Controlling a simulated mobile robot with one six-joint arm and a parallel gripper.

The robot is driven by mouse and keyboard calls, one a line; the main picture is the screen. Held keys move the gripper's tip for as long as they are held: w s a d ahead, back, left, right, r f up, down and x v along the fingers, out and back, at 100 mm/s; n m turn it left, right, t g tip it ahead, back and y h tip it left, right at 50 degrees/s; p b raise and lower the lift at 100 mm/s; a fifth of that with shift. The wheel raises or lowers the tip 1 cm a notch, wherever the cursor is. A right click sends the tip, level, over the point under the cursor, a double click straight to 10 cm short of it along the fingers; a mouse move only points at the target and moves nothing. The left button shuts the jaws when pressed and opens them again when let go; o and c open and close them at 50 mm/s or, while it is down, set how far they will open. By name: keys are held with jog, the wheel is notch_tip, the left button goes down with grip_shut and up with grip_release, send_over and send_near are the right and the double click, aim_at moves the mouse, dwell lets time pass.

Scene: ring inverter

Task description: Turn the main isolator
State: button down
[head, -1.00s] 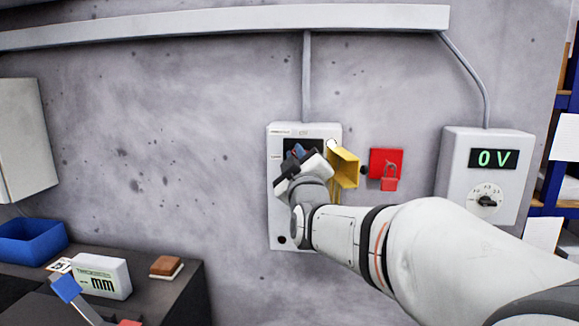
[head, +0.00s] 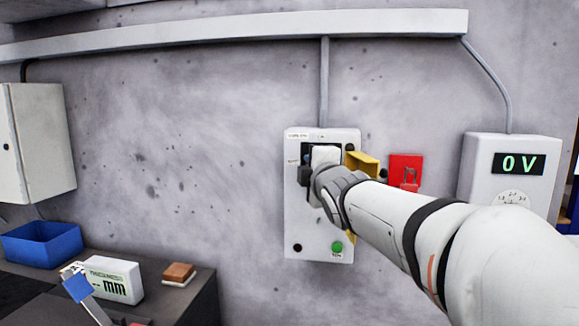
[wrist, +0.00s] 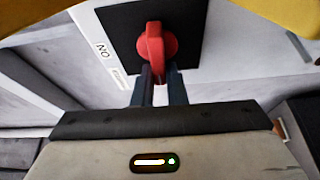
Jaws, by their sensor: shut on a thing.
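The main isolator is a red rotary handle (wrist: 155,45) on a black square plate (wrist: 122,30) in the wrist view. An ON label (wrist: 103,49) lies left of the plate there. My gripper (wrist: 161,72) is shut on the red handle, with one dark finger on each side of its lower end. In the head view my gripper (head: 325,160) is against the upper part of the white isolator box (head: 318,225) and hides the handle. The handle's direction relative to the box cannot be read from the head view.
A yellow flap (head: 362,163) stands out at the box's right, close to my arm. A red holder with a padlock (head: 405,168) and a meter reading 0 V (head: 510,170) are farther right. A green button (head: 337,247) is low on the box.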

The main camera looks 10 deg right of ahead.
jog(key=shift+f+n, duration=0.15)
jog(key=shift+n, duration=0.15)
dwell(0.4)
jog(key=c, duration=1.5)
grip_release()
jog(key=shift+o, duration=0.2)
jog(key=s+p, duration=0.1)
jog(key=s, duration=0.7)
jog(key=shift+d, duration=0.3)
jog(key=shift+w, duration=0.1)
